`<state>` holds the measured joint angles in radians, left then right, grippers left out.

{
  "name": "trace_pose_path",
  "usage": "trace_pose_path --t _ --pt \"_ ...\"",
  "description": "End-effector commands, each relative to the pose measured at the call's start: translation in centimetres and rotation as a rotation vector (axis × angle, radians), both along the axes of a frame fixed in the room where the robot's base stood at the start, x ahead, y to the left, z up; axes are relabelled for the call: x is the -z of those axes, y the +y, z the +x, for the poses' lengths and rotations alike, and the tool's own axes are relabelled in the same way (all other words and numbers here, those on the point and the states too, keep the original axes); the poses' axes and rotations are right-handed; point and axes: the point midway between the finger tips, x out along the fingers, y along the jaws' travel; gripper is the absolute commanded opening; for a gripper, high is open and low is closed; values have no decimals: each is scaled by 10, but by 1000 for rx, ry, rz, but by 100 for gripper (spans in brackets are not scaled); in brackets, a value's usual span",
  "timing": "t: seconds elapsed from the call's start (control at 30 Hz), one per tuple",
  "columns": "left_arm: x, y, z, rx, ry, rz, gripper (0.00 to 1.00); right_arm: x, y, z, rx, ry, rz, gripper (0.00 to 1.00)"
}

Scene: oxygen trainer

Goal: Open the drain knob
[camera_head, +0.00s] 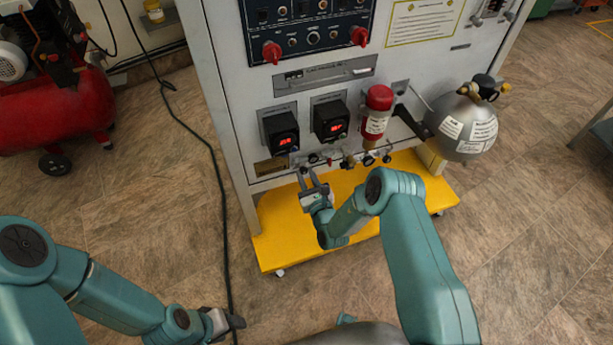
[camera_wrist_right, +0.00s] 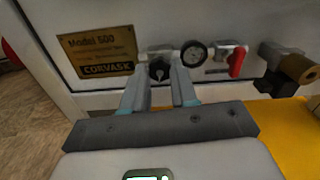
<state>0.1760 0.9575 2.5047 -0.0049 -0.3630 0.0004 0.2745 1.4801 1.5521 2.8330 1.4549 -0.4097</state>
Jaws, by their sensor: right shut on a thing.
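The drain knob is a small black knob (camera_wrist_right: 158,70) low on the trainer's front panel, between the brass Model 500 plate and a round gauge. My right gripper (camera_head: 306,174) reaches up to the panel's bottom edge. In the right wrist view its two fingers stand on either side of the knob, shut on it. In the head view the knob is too small and covered to make out clearly. My left gripper (camera_head: 228,322) hangs low over the floor, away from the panel, and its jaw opening cannot be made out.
A round gauge (camera_wrist_right: 194,54) and a red-handled valve (camera_wrist_right: 237,61) sit just right of the knob. The yellow base (camera_head: 281,245) sticks out below the panel. A black cable (camera_head: 214,165) runs along the floor at left, near a red compressor (camera_head: 62,112).

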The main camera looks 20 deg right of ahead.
Motion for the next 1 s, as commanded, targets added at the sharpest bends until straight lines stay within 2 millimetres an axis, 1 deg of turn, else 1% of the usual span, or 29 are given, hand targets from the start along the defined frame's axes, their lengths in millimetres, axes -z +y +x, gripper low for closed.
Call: trace_pose_path --t 0.2,0.4,0.93,0.97,1.0 --pt "-1 0 0 0 0 0 55 0 0 0 0 -3 -111 0" --pt "-1 0 0 0 0 0 55 0 0 0 0 -6 -166 0" --pt "-1 0 0 0 0 0 55 0 0 0 0 -6 -185 0" --pt "-1 0 0 0 0 0 55 0 0 0 0 -6 -185 37" --pt "-1 0 0 0 0 0 55 0 0 0 0 -5 -185 50"
